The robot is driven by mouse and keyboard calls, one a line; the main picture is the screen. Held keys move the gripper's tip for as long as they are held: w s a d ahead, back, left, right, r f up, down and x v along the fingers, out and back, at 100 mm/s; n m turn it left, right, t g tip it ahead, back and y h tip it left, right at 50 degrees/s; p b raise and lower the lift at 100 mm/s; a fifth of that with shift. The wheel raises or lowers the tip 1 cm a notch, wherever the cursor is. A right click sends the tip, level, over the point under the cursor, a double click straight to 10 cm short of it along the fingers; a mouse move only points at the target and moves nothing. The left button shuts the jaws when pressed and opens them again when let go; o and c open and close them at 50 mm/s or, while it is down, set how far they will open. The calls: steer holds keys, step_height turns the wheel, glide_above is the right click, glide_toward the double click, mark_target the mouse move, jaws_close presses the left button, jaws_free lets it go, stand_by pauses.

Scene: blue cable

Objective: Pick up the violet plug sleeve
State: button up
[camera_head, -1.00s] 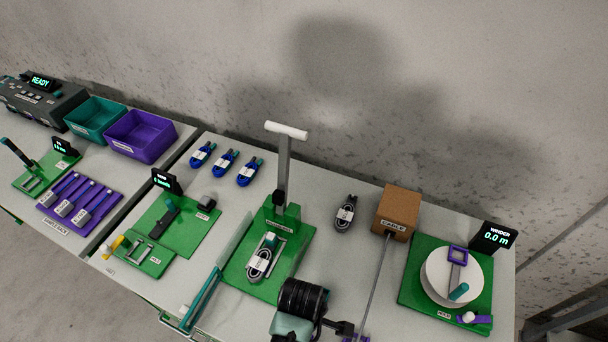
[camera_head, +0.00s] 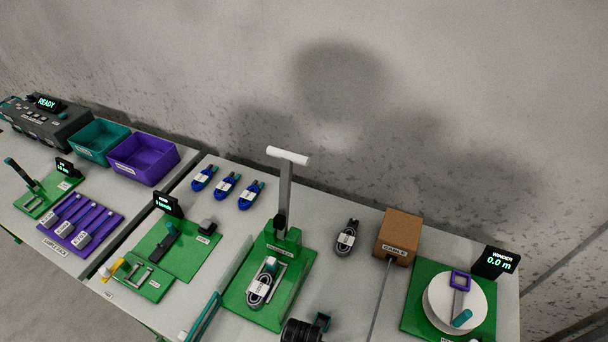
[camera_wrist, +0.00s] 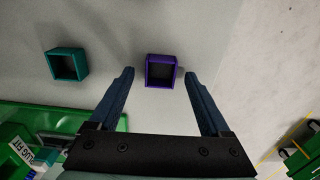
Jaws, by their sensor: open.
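The violet plug sleeve (camera_wrist: 149,72) is a small square hollow piece with a dark inside, on the pale surface in the wrist view. My gripper (camera_wrist: 158,76) is open, with its two blue fingers on either side of the sleeve in the picture. In the head view my fingers and the sleeve are out of frame.
A similar teal square piece (camera_wrist: 53,64) lies left of the sleeve. A green fixture (camera_wrist: 60,115) with a "PLUG FIT" label is at lower left. In the head view, a winder (camera_head: 440,322), a brown cable box (camera_head: 399,232) and a green stand (camera_head: 247,292) occupy the table.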

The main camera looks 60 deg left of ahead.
jaws_close()
stand_by(0.3)
